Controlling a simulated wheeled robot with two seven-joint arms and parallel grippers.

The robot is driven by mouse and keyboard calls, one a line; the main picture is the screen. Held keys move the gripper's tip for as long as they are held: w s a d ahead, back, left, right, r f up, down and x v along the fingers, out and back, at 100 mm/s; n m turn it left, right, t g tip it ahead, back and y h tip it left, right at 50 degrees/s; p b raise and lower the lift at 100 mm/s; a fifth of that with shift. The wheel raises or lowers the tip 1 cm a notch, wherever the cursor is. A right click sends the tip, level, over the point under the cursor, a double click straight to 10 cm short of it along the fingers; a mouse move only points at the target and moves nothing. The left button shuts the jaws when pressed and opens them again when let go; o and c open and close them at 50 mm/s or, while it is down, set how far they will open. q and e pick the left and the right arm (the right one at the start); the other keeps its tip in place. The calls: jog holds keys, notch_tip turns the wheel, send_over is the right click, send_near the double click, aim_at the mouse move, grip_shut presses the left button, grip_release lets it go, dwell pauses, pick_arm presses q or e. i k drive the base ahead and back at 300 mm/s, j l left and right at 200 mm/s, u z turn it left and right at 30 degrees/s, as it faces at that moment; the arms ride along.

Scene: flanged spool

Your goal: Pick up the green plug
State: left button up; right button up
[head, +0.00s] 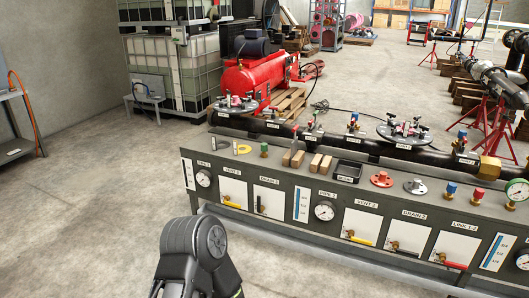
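A small green plug (264,149) stands on the grey top of the bench (226,152), towards its left end. It sits between a yellow ring (243,149) and some wooden blocks (297,158). No gripper touches it. A dark joint of one of my arms shows at the bottom left of centre, well in front of the bench. I cannot see any gripper fingers in this view.
A black tray (347,171), a red flange (381,179), a grey flange (414,187), a blue plug (450,189) and a red plug (478,194) stand further right. A black pipe (335,141) runs behind. The floor at left is clear.

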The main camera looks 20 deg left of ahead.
aim_at(263, 145)
jog(key=i+j+z, duration=0.1)
jog(key=z, duration=0.4)
jog(key=i+j+z, duration=0.2)
jog(key=j, duration=0.4)
jog(key=i+j+z, duration=0.15)
jog(key=j, duration=0.5)
jog(key=i+j+z, duration=0.2)
jog(key=j, duration=0.45)
jog(key=j+z, duration=0.15)
jog(key=j, duration=1.5)
jog(key=i+j, duration=0.15)
jog(key=j, duration=0.95)
